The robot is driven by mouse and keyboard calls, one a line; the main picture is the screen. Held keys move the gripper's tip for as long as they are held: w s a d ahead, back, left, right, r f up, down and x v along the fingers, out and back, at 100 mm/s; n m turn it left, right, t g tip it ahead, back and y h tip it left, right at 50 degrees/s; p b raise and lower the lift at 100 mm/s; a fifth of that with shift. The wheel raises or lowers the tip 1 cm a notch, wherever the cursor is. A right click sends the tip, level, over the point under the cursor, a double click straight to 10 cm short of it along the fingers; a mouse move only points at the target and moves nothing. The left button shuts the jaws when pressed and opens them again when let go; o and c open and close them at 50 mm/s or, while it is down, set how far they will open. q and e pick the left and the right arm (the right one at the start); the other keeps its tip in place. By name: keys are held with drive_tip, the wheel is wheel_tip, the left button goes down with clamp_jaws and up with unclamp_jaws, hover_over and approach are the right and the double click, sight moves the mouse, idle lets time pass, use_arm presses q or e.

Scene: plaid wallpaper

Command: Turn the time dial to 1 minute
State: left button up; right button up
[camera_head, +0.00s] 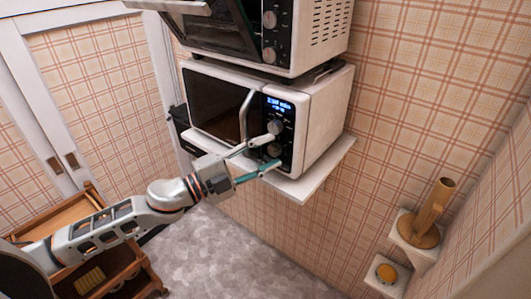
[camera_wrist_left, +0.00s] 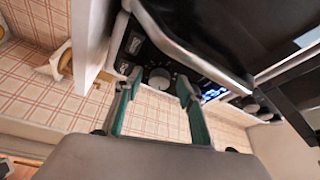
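A white microwave (camera_head: 322,112) with a dark door stands on a wall shelf. Its black control panel has a lit blue display (camera_head: 278,104), whose text is too small to read surely. Below the display are an upper dial (camera_head: 274,127) and a lower dial (camera_head: 275,149); I cannot tell which is the time dial. My left gripper (camera_head: 271,152) is open at the panel, its fingertips above and below the lower dial. In the left wrist view, a round dial (camera_wrist_left: 159,80) sits between the two spread fingertips (camera_wrist_left: 159,86); contact is unclear. My right gripper is not in view.
The microwave's vertical door handle (camera_head: 245,115) is close to the left gripper. An oven (camera_head: 318,35) with its door open stands above. A white shelf (camera_head: 317,172) juts out below. A wooden cart (camera_head: 110,255) stands lower left, and small wall shelves (camera_head: 413,238) lower right.

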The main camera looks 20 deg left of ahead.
use_arm(q)
drive_tip(key=v, duration=1.2)
idle(0.5)
idle(0.4)
drive_tip(key=s+a+f+n+t+y, duration=0.1)
drive_tip(key=a+f+n+y, duration=0.1)
drive_tip(key=f+n+y, duration=0.5)
drive_tip(key=a+f+n+y, duration=0.15)
drive_tip(key=f+n, duration=0.35)
drive_tip(key=f, duration=0.7)
drive_tip(key=s+d+f+n+g+y, duration=0.1)
drive_tip(key=s+d+f+n+g, duration=0.1)
drive_tip(key=s+f, duration=0.4)
drive_tip(key=s+d+f+n+g+y, duration=0.1)
drive_tip(key=s+d+f+n+g, duration=0.2)
drive_tip(key=s+f, duration=0.4)
wheel_tip(320, 180, down, 7)
drive_tip(key=shift+d+r+n, duration=0.1)
drive_tip(key=shift+d+n, duration=0.75)
drive_tip(key=shift+n, duration=0.05)
